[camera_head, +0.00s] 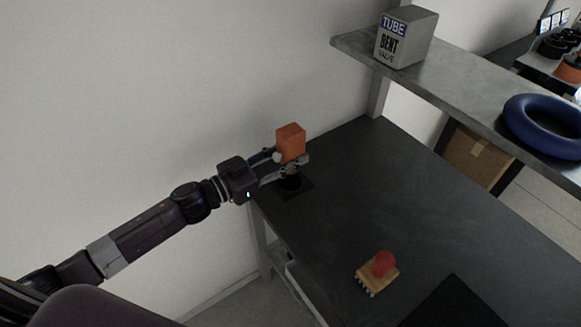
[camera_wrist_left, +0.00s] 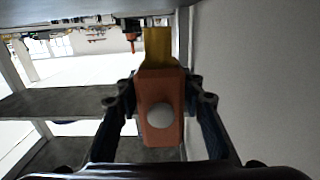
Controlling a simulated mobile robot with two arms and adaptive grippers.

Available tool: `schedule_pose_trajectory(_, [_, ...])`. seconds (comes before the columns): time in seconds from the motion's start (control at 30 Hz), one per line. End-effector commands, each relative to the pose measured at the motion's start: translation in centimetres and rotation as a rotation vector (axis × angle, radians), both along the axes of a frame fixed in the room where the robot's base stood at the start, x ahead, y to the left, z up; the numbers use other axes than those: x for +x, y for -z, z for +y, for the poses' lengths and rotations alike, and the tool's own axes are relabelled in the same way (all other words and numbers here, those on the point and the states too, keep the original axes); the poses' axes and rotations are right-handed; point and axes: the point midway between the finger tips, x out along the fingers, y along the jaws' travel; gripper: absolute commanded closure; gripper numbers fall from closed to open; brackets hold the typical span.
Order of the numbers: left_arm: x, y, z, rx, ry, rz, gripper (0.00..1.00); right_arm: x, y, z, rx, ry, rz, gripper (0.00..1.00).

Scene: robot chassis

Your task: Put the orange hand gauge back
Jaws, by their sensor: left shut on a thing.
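The orange hand gauge (camera_head: 290,141) is in my left gripper (camera_head: 284,165), which is shut on it. In the head view its orange block stands up above the fingers, over the far left corner of the dark table. In the left wrist view the gauge (camera_wrist_left: 158,95) sits between the two fingers, with a white round knob toward the camera and a yellow part at its far end. A dark square pad with a black round spot (camera_head: 290,186) lies on the table just below the gripper. My right gripper is not in view.
A wooden piece with a red knob (camera_head: 380,270) lies on the dark table (camera_head: 350,200), near a black mat (camera_head: 462,305). A shelf above holds a grey box (camera_head: 405,38) and a blue ring (camera_head: 543,125). A wall runs along the left. The table middle is clear.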

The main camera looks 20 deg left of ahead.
Motion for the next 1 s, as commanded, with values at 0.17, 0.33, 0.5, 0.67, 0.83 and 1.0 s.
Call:
schedule_pose_trajectory(0.17, [0.0,2.4,0.0,-0.004,-0.002,0.000,1.00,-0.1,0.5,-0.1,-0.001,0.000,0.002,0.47])
schedule_pose_trajectory(0.33, [0.0,4.1,0.0,-0.003,0.000,-0.002,1.00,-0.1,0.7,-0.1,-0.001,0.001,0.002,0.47])
schedule_pose_trajectory(0.5, [0.0,4.1,0.0,-0.001,0.001,-0.003,1.00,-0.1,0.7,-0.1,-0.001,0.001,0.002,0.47])
schedule_pose_trajectory(0.67, [0.0,4.4,0.0,-0.001,0.000,-0.002,1.00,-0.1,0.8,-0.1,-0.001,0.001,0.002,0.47])
schedule_pose_trajectory(0.83, [0.0,4.5,0.0,-0.001,0.000,0.001,0.51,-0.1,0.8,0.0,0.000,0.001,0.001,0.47])
schedule_pose_trajectory(1.0, [0.0,4.5,0.0,-0.001,0.000,0.001,0.47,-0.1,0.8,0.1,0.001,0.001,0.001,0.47])
